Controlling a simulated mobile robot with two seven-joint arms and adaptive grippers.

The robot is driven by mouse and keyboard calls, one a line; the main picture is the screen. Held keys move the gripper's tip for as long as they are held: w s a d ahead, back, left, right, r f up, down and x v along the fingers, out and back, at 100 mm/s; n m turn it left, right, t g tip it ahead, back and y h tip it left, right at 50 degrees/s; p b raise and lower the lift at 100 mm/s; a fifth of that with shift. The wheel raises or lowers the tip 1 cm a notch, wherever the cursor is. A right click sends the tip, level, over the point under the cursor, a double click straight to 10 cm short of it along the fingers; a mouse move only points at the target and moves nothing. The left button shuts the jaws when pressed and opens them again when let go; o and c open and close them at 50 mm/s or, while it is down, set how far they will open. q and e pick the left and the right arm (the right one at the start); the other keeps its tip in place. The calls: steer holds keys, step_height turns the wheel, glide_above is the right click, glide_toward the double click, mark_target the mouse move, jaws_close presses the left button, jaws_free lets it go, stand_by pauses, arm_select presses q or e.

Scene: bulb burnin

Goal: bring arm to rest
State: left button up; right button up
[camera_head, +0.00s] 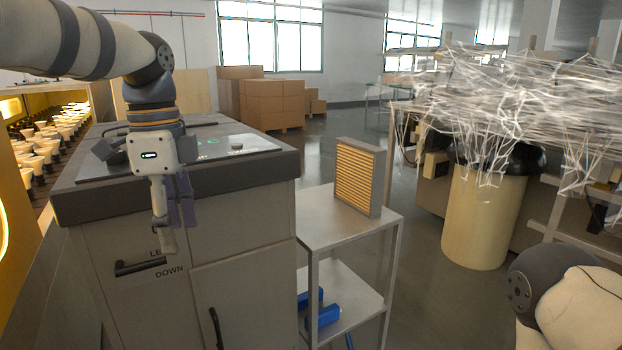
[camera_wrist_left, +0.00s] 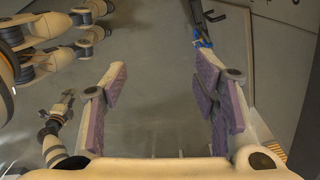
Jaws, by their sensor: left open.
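My left arm (camera_head: 95,45) comes in from the upper left, with its wrist bent down. My left gripper (camera_head: 174,225) hangs in front of the grey cabinet's (camera_head: 240,235) face, beside the handle marked DOWN (camera_head: 140,267). In the left wrist view the left gripper (camera_wrist_left: 160,68) is open, its purple-padded fingers wide apart with nothing between them. Part of my right arm (camera_head: 565,295) shows at the lower right; its gripper is outside the head view. A small jointed arm part at the left of the wrist view may be my right gripper, too small to read.
A metal shelf cart (camera_head: 312,232) holds a ribbed filter panel (camera_head: 359,178) and blue items (camera_head: 322,316) below. Trays of bulbs (camera_head: 50,145) line the left. A tan bin (camera_head: 484,222) stands under tangled white strands (camera_head: 510,95). Cardboard boxes (camera_head: 272,103) stand behind; floor between is clear.

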arm_select(q)
steer(key=s+d+f+n, duration=0.15)
steer(key=s+f, duration=0.25)
steer(key=f, duration=0.6)
steer(key=s+d+f+n+g+h, duration=0.1)
steer(key=s+f+n, duration=0.2)
steer(key=f, duration=0.8)
steer(key=s+d+f+n, duration=0.1)
steer(key=s+f+n, duration=0.25)
steer(key=f, duration=0.65)
steer(key=s+a+f+n, duration=0.2)
steer(key=s+f, duration=0.1)
steer(key=s, duration=0.6)
steer(key=s+a+f+n+y, duration=0.1)
steer(key=s+a+f+n, duration=0.1)
steer(key=s, duration=0.7)
steer(key=s+a+f+n, duration=0.2)
steer(key=s+f+n, duration=0.2)
steer(key=s, duration=0.5)
